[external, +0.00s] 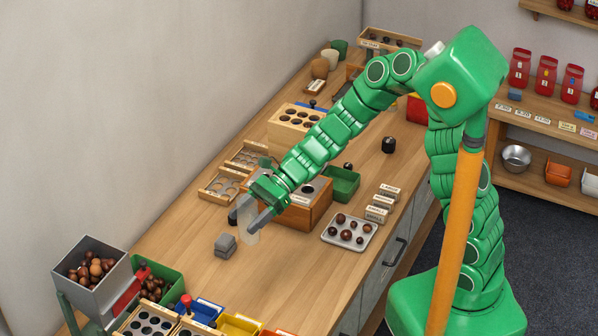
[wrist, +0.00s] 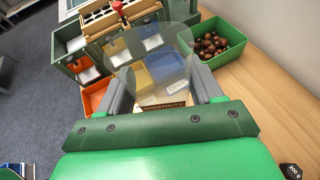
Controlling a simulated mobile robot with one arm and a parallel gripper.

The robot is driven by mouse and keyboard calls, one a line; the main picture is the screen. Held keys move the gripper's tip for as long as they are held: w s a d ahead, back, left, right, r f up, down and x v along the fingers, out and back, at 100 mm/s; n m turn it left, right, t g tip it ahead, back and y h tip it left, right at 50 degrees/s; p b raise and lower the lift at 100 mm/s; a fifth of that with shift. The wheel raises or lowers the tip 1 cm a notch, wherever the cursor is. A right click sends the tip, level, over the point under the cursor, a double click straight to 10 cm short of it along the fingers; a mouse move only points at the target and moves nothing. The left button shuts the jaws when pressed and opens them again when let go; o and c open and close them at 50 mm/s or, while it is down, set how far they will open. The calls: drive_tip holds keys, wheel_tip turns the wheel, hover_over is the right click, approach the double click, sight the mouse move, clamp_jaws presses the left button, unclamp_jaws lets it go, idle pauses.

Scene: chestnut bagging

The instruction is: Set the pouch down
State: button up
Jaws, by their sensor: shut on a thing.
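My gripper (external: 247,217) is shut on a clear, see-through pouch (external: 251,236). The pouch hangs upright between the two grey fingers, over bare wood just right of a small grey block (external: 225,244). I cannot tell whether its bottom touches the table. In the wrist view the gripper (wrist: 163,88) has one finger at each side of the pouch (wrist: 150,50), and the colored trays show through its film. A small printed label (wrist: 165,107) shows low between the fingers. The pouch looks empty, though its lower part is hidden.
A grey hopper of chestnuts (external: 92,266) and a green bin (external: 172,273) stand front left. A wooden box (external: 305,212) is close behind the gripper. A metal tray of chestnuts (external: 349,233) lies to the right. The wood (external: 270,280) in front is clear.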

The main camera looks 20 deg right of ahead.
wheel_tip(320, 180, down, 5)
drive_tip(key=shift+f, duration=0.2)
drive_tip(key=shift+w+a+f, duration=0.1)
drive_tip(key=shift+a+f, duration=0.05)
drive_tip(key=shift+f, duration=0.05)
drive_tip(key=shift+w+a+f, duration=1.4)
drive_tip(key=shift+a+f, duration=0.4)
drive_tip(key=shift+f, duration=0.3)
drive_tip(key=shift+w+a+f, duration=1.4)
drive_tip(key=shift+a+f, duration=0.35)
drive_tip(key=shift+f, duration=0.4)
drive_tip(key=shift+w+a+f, duration=1.4)
drive_tip(key=shift+a+f, duration=0.4)
drive_tip(key=shift+f, duration=0.3)
drive_tip(key=shift+f, duration=0.15)
drive_tip(key=o, duration=1)
drive_tip(key=shift+o, duration=0.2)
